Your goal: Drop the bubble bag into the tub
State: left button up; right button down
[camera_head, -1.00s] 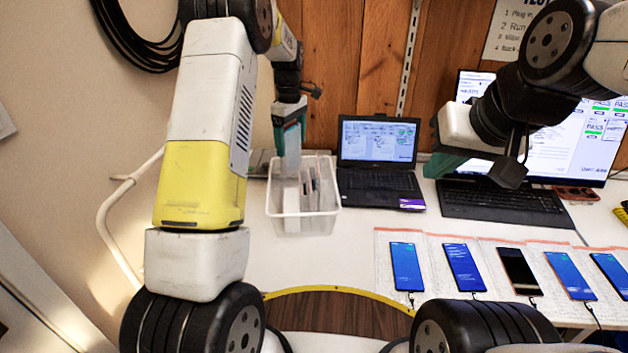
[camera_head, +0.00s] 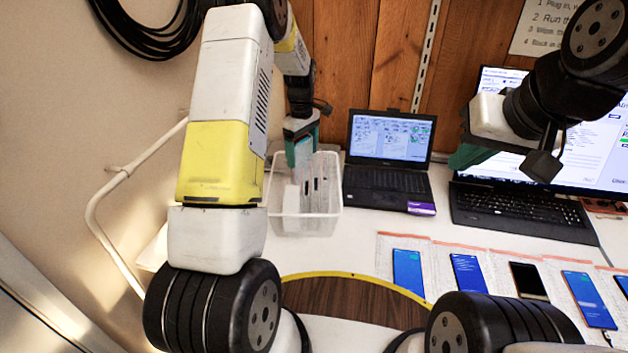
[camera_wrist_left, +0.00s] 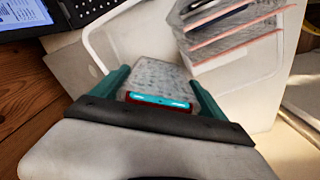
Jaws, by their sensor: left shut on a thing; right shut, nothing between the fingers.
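The bubble bag (camera_wrist_left: 155,75) is a clear bubbled pouch with a phone in it, its end showing red and cyan. My left gripper (camera_head: 302,158) is shut on it. In the left wrist view the green fingers (camera_wrist_left: 160,92) stand on either side of the bag. The tub (camera_head: 303,226) is a translucent white bin on the table, and its rim also shows in the left wrist view (camera_wrist_left: 92,52). The bag hangs upright, its lower part inside the tub's opening. My right gripper (camera_head: 468,156) is shut and empty, above the keyboard at the right.
Several other bagged phones (camera_wrist_left: 232,35) stand in the tub beside the held bag. A laptop (camera_head: 388,165) is close to the tub's right. Several phones on bubble bags, such as one (camera_head: 408,272), line the front right. A keyboard (camera_head: 520,212) and monitor stand at right.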

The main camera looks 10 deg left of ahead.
aim_at(302, 139)
pick_arm(q)
jog(key=shift+f, duration=0.35)
jog(key=o, duration=1.2)
notch_tip(302, 139, up, 7)
jog(key=shift+r, duration=0.4)
